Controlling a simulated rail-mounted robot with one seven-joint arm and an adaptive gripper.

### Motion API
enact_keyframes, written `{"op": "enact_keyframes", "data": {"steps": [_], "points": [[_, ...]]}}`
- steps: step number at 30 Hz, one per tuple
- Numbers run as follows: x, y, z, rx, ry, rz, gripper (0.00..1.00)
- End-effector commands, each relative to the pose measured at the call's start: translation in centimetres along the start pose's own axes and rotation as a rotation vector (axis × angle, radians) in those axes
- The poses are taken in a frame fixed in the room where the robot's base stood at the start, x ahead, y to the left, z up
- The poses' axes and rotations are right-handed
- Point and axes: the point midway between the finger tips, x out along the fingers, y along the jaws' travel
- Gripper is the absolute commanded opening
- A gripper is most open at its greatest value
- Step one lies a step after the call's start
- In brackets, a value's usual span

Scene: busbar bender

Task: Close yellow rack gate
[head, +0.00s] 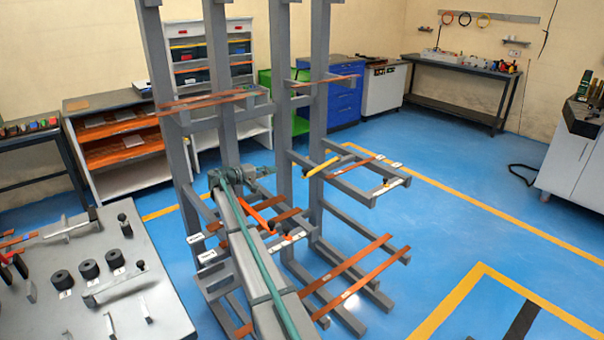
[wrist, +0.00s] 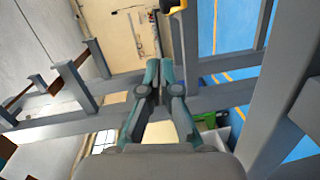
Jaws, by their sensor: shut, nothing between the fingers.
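The yellow gate bar (head: 322,167) is at the right bay of the grey rack (head: 316,110), beside the right posts. It slants across the bay's upper support arms; I cannot tell whether it is latched. A yellow part (wrist: 178,6), possibly the same gate, shows at the top edge of the wrist view, just beyond and right of my fingertips. My gripper (wrist: 160,66) is shut and empty, with its teal fingertips together among the grey rack beams. It appears apart from the yellow part.
Copper-coloured bars (head: 352,278) lie on the lower rack arms. An orange-red bar (head: 258,216) is close beside my arm. A grey bench with black knobs (head: 88,269) stands at left. Grey posts and beams crowd my gripper. Blue floor (head: 460,205) is clear at right.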

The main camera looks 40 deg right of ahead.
Motion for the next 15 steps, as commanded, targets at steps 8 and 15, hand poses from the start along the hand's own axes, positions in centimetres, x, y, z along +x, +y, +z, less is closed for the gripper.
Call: {"op": "enact_keyframes", "data": {"steps": [8,15], "points": [[-2.4,-0.7,-1.4,-0.005,-0.028,-0.007,0.00],[1.4,-0.6,-1.3,-0.005,-0.029,-0.006,0.00]]}}
